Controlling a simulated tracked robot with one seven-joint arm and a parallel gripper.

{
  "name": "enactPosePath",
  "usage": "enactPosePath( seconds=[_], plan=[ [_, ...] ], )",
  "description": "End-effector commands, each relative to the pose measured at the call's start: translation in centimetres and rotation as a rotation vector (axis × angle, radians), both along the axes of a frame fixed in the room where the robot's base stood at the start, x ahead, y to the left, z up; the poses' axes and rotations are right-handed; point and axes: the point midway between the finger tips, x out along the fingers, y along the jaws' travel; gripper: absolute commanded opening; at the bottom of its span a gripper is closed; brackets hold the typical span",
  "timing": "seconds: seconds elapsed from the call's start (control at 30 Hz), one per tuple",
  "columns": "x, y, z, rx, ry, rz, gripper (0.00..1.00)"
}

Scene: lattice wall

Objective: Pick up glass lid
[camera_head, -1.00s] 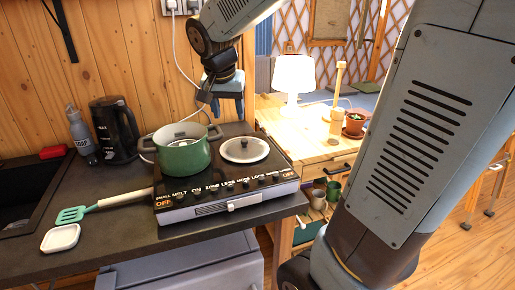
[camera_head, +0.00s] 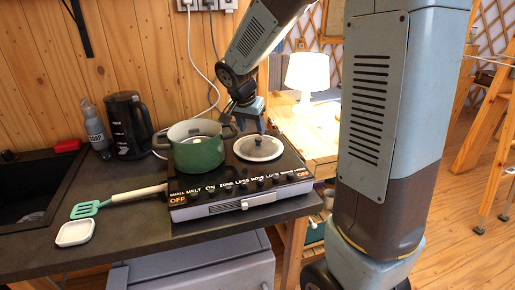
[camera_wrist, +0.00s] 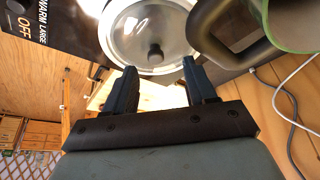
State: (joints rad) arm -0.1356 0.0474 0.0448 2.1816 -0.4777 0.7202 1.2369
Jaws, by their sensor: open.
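The glass lid (camera_head: 258,148) is round, with a pale rim and a dark knob, and lies flat on the right side of the stove (camera_head: 240,190). It also shows in the wrist view (camera_wrist: 150,35), with its knob (camera_wrist: 155,53) just beyond the fingertips. My gripper (camera_head: 250,122) is above the far edge of the lid. In the wrist view my gripper (camera_wrist: 158,80) has its two dark fingers apart, with nothing between them. The knob appears roughly centred between the fingers. Whether the fingertips touch the lid cannot be told.
A green pot (camera_head: 197,150) stands on the stove just left of the lid; its handle (camera_wrist: 230,45) is close to one finger. A black kettle (camera_head: 128,125), a grey bottle (camera_head: 93,125), a turner (camera_head: 85,209) and a white dish (camera_head: 75,232) are farther left. A lit lamp (camera_head: 307,75) stands behind.

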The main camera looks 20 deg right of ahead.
Motion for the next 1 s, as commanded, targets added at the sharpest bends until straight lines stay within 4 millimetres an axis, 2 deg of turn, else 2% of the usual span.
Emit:
enactPosePath(
  seconds=[0.27,0.43,0.6,0.87,1.0],
  plan=[
    [0.5,-0.8,-1.6,0.0,0.002,-0.002,0.56],
    [1.2,-2.1,-3.4,0.0,0.003,0.0,0.56],
    [1.7,-2.5,-4.9,0.0,0.002,0.001,0.56],
    [1.8,-2.5,-5.1,0.0,0.0,0.001,0.56],
    [1.8,-2.5,-5.1,0.0,0.0,0.001,0.44]
  ],
)
